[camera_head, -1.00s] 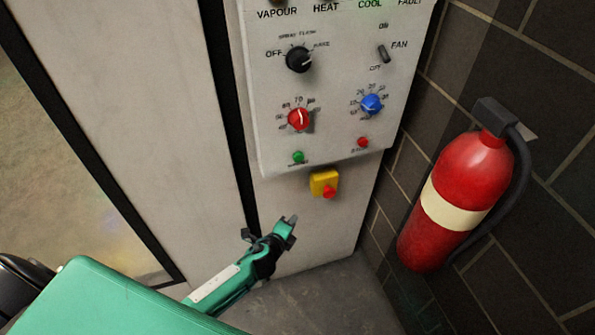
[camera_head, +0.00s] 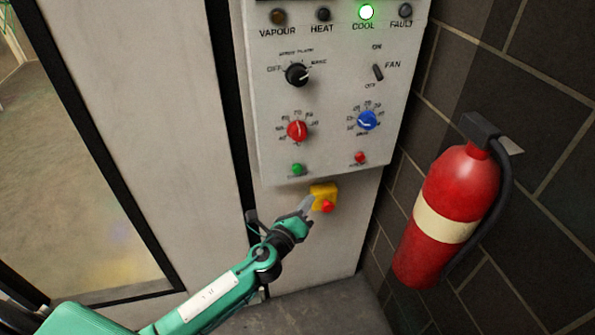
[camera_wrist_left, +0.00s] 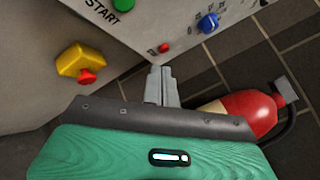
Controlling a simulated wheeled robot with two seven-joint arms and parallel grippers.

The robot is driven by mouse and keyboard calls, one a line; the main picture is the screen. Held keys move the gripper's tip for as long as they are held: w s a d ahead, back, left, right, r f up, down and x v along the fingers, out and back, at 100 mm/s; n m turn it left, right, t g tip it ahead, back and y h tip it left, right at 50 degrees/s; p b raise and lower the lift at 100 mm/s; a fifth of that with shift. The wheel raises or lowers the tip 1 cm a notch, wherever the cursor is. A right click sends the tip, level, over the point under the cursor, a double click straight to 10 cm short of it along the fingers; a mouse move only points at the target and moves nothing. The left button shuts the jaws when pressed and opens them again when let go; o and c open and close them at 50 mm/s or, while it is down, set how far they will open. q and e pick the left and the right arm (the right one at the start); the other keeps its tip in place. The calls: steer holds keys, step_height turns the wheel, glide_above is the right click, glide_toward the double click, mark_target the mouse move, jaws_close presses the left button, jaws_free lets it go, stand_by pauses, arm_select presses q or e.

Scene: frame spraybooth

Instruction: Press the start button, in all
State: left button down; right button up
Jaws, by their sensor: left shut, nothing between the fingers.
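The green start button (camera_head: 297,169) is at the lower left of the control panel (camera_head: 340,140). In the left wrist view the green button (camera_wrist_left: 124,4) is at the top edge, above the word START. My left gripper (camera_head: 307,203) is shut and empty, below the green button and beside the yellow box with a red button (camera_head: 323,196). In the left wrist view the closed fingers (camera_wrist_left: 160,84) point up towards the panel, with the yellow box (camera_wrist_left: 80,64) to their left. Whether the fingertips touch anything is unclear. My right gripper is not in view.
A small red button (camera_head: 360,158) sits right of the green one. Above are a red dial (camera_head: 297,130), a blue dial (camera_head: 367,120), a black selector (camera_head: 297,74) and a fan switch (camera_head: 378,72). The COOL lamp (camera_head: 366,12) glows green. A fire extinguisher (camera_head: 446,214) hangs on the right wall.

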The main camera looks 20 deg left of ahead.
mark_target(302, 169)
arm_select(q)
steer(key=w+a+b, duration=0.1)
steer(key=w+a, duration=0.4)
steer(key=w, duration=0.2)
steer(key=shift+w, duration=0.15)
steer(key=shift+w, duration=0.1)
stand_by(2.0)
steer(key=shift+w+a, duration=0.2)
steer(key=shift+w, duration=0.05)
steer(key=shift+w+a, duration=0.25)
steer(key=shift+w, duration=0.15)
stand_by(0.8)
steer(key=shift+s, duration=0.1)
steer(key=shift+s+d, duration=0.5)
steer(key=shift+s, duration=0.2)
steer(key=shift+s+d, duration=0.1)
steer(key=s+d, duration=0.1)
steer(key=s, duration=0.1)
steer(key=s+d, duration=0.1)
steer(key=s, duration=0.1)
steer(key=shift+d, duration=0.3)
